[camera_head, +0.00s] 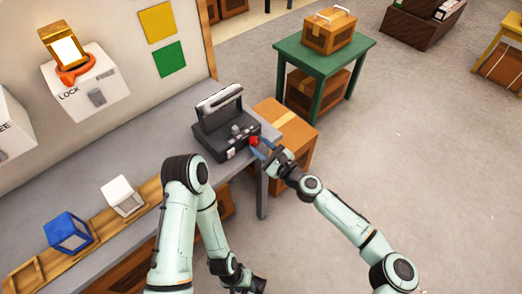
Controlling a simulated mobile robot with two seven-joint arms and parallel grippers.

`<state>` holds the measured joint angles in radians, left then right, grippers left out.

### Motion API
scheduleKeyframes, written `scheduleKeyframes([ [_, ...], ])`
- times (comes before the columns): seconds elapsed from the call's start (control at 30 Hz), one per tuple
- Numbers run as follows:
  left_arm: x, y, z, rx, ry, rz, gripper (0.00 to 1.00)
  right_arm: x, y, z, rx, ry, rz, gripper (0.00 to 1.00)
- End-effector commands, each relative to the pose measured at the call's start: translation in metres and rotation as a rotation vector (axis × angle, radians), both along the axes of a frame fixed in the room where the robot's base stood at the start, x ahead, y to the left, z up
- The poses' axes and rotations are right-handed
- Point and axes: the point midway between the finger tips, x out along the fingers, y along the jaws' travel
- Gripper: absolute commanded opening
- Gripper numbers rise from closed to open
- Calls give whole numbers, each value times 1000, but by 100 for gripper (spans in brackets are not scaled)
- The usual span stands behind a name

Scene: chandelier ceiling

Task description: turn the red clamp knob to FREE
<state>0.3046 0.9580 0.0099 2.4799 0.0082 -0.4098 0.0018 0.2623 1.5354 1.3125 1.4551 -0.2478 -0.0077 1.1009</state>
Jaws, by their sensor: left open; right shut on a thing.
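A small red knob (254,141) is at the right end of a black device (222,141) on the grey counter. My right gripper (259,146), with blue fingertips, is shut at this red knob and partly covers it. The knob's pointer and any marks beside it are too small to read. My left gripper (256,286) is open and empty, low in the picture beside the counter. A white wall box (105,90) marked LOCK carries an orange-red ring (75,70) below a yellow-framed block (66,48).
A blue block (68,232) and a white block (122,195) stand on a wooden rail along the counter (100,160). A cardboard box (290,125) and a green table (343,50) with a case (328,34) stand beyond my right gripper.

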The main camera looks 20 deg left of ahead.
Motion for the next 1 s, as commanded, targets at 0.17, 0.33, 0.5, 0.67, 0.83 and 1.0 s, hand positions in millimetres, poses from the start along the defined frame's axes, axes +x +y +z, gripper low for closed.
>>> scheduleKeyframes([
  [0.17,6,0,-15,3,-21,4,43,-1,0,-3,-43,-100,2,7],
  [0.33,7,0,-14,3,-26,5,43,-1,0,-1,-51,-119,3,7],
  [0.5,7,0,-14,2,-26,4,43,-1,0,-1,-50,-117,3,7],
  [0.67,7,0,-14,3,-25,5,43,-1,0,-1,-49,-116,2,63],
  [0.83,7,0,-14,3,-24,5,43,-1,0,-1,-49,-114,3,63],
  [1.0,8,0,-4,3,-28,5,43,-1,0,1,-30,-69,1,63],
])
